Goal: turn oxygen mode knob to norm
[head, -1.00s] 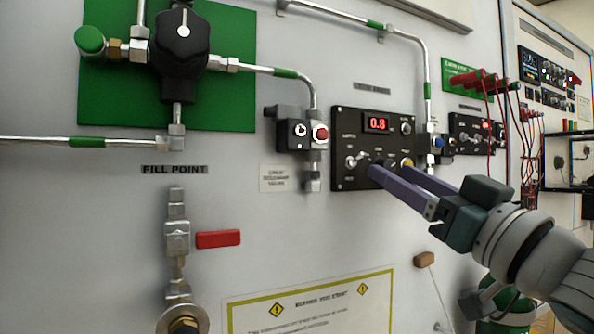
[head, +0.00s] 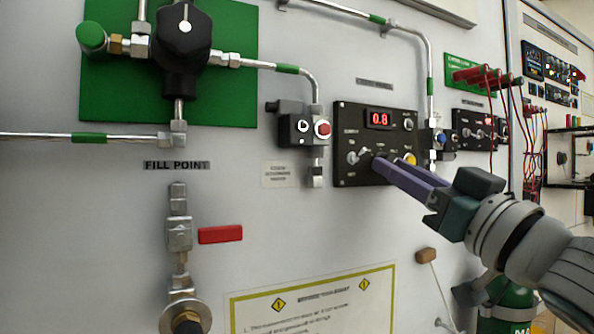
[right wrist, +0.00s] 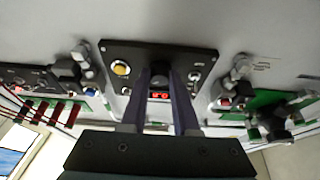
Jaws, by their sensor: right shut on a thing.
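The black control panel (head: 348,176) on the wall carries a red display (head: 379,119) reading 0.8, with a silver toggle left of my fingertips and a yellow button (head: 410,159) right of them. My right gripper (head: 382,165) reaches in from the right, with its purple fingers against the lower middle of this panel. It is shut on a small dark knob, mostly hidden by the fingers in the head view. My left gripper is not in view.
A red push-button fitting (head: 322,129) stands left of the panel, a blue-knobbed fitting (head: 439,139) right of it. A big black knob (head: 182,40) sits on a green plate at upper left. Red leads (head: 490,80) hang at right. The wall below the panel is mostly clear.

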